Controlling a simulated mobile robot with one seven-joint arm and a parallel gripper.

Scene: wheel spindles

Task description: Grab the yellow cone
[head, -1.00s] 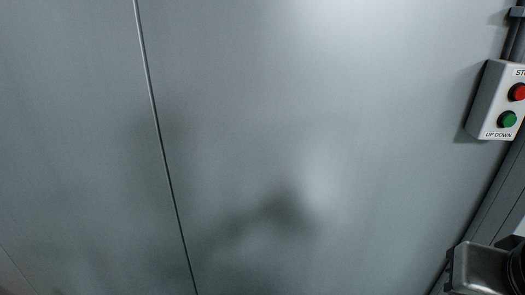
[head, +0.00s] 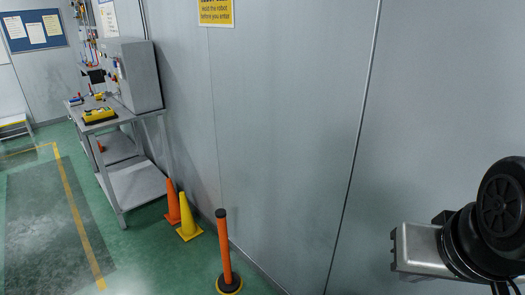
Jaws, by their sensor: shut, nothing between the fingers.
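The yellow cone (head: 188,216) stands upright on the green floor, left of the middle of the head view. It is close to the grey wall, just right of an orange cone (head: 172,203). An orange post (head: 225,250) with a black top stands in front of it to the right. The cone looks unobstructed. A grey and black part of my arm shows at the right edge, well apart from the cone. My gripper's fingers cannot be seen.
A grey metal table (head: 133,186) with a lower shelf stands behind the cones, bearing a grey cabinet (head: 133,75) and a yellow item (head: 99,115). The grey wall (head: 290,130) runs along the right. The floor (head: 150,262) left of the post is clear.

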